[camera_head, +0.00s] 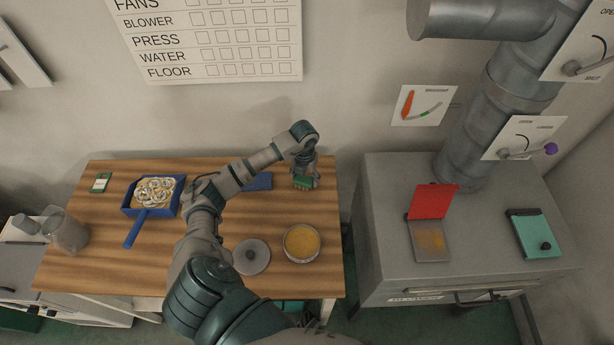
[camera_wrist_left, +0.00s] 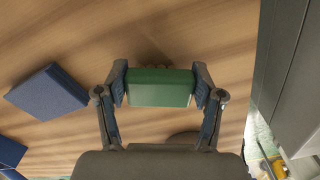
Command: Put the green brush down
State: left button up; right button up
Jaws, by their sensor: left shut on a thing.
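The green brush (camera_head: 302,183) is a small green block near the back right corner of the wooden table (camera_head: 110,262). My left gripper (camera_head: 304,178) points down over it. In the left wrist view the brush (camera_wrist_left: 160,87) sits between the two fingers of the left gripper (camera_wrist_left: 161,86), which press on its two ends. Wood grain lies just beneath the brush; I cannot tell whether it touches the table. My right gripper is not in view.
A blue block (camera_head: 259,181) lies left of the brush. A dish of yellow powder (camera_head: 302,243) and a grey round lid (camera_head: 251,257) are at the front. A blue pan (camera_head: 137,228) holds pale rings. A grey cabinet (camera_head: 385,230) stands right, past a gap.

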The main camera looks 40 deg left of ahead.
aim_at(306, 176)
pick_arm(q)
jog(key=shift+w+d+f, duration=0.15)
jog(key=shift+d, duration=0.2)
jog(key=o, duration=1)
jog(key=shift+a, duration=0.25)
notch_tip(306, 176, up, 12)
jog(key=shift+r, duration=0.2)
